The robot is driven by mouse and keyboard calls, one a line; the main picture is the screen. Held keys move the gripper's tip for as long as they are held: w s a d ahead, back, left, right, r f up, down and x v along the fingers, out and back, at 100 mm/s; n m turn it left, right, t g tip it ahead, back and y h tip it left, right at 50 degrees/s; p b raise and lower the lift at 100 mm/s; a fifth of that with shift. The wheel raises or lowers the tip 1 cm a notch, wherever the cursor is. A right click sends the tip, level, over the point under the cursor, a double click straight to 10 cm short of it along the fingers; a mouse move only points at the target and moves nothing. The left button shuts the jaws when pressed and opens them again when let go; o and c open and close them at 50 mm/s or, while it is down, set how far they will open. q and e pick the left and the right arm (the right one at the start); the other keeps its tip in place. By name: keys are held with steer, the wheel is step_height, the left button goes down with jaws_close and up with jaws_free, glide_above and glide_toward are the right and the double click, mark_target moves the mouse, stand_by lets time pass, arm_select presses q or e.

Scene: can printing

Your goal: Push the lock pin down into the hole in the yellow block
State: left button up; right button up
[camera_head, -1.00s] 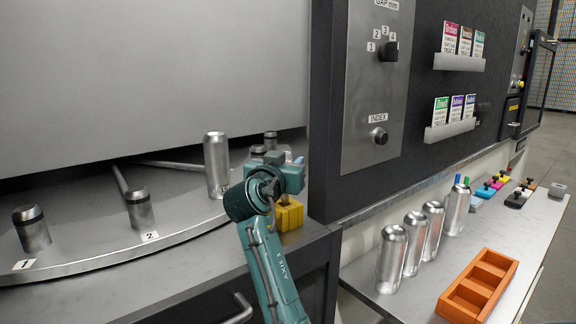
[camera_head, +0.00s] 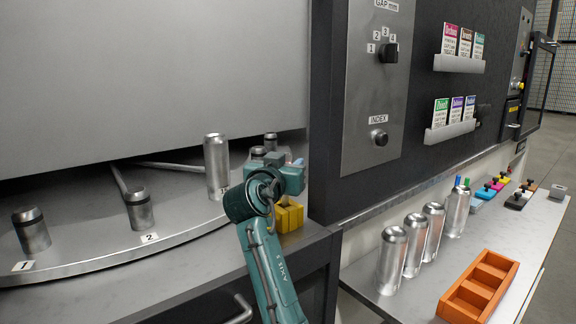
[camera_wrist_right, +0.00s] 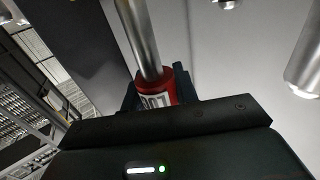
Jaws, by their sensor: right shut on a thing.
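The yellow block (camera_head: 290,217) sits at the right end of the curved steel table, partly hidden behind my right wrist. My right gripper (camera_head: 289,183) is right above and in front of it. In the right wrist view my right gripper (camera_wrist_right: 160,95) is shut on a red collar (camera_wrist_right: 172,86) with a white label. A bright metal rod (camera_wrist_right: 138,38) runs from the collar, apparently the lock pin. The hole and the pin's tip are hidden, so I cannot tell how deep the pin is. My left gripper is not in view.
A tall can (camera_head: 216,165) stands on the curved table (camera_head: 180,222) just left of my wrist, close to it. Short metal posts (camera_head: 138,208) stand further left. On the right, a side bench holds several cans (camera_head: 391,260) and an orange tray (camera_head: 479,291).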

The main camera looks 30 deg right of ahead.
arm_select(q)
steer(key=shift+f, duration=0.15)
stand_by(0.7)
arm_select(e)
steer(key=shift+f, duration=0.1)
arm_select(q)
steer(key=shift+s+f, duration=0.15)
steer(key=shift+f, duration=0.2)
arm_select(e)
steer(key=shift+f, duration=0.1)
